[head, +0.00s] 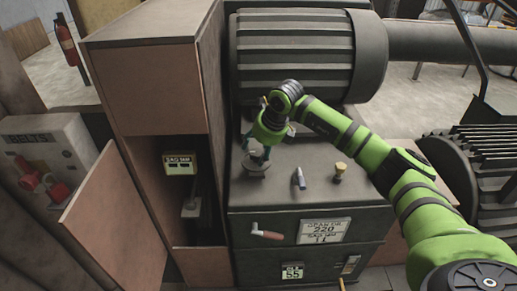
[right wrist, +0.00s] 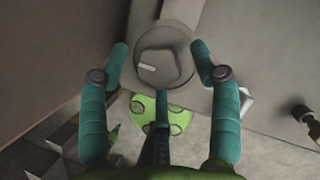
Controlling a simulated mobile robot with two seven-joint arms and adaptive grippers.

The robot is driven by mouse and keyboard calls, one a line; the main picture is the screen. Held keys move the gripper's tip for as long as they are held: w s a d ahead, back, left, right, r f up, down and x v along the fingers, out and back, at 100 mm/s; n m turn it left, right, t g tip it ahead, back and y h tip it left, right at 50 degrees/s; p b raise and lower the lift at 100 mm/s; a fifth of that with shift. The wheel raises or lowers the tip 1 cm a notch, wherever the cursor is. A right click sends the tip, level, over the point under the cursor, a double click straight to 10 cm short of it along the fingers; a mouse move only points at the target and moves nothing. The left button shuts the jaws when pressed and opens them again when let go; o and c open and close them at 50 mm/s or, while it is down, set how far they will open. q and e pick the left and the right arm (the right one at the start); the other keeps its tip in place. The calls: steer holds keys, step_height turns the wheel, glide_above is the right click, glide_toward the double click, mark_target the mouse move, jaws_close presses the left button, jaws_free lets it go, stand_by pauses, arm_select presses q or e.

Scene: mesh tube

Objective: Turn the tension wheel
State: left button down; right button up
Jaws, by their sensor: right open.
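A round grey wheel (head: 256,168) with a hub sits on the machine's top ledge, near its left edge. In the right wrist view, a grey round knob (right wrist: 166,66) with a white mark shows between the fingers; it looks like the same part. My right gripper (head: 257,152) points down over the wheel and hides part of it. In the right wrist view, my right gripper (right wrist: 162,55) is open, its teal fingers apart on either side of the knob. I cannot tell whether they touch it. My left gripper is not in view.
A small lever (head: 300,178) and a yellow-topped knob (head: 339,170) stand on the ledge right of the wheel. A red-handled crank (head: 268,234) is on the front. A big ribbed drum (head: 295,55) rises behind. A tall cabinet (head: 150,65) stands close on the left.

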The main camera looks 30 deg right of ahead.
steer(key=v, duration=1.2)
stand_by(0.3)
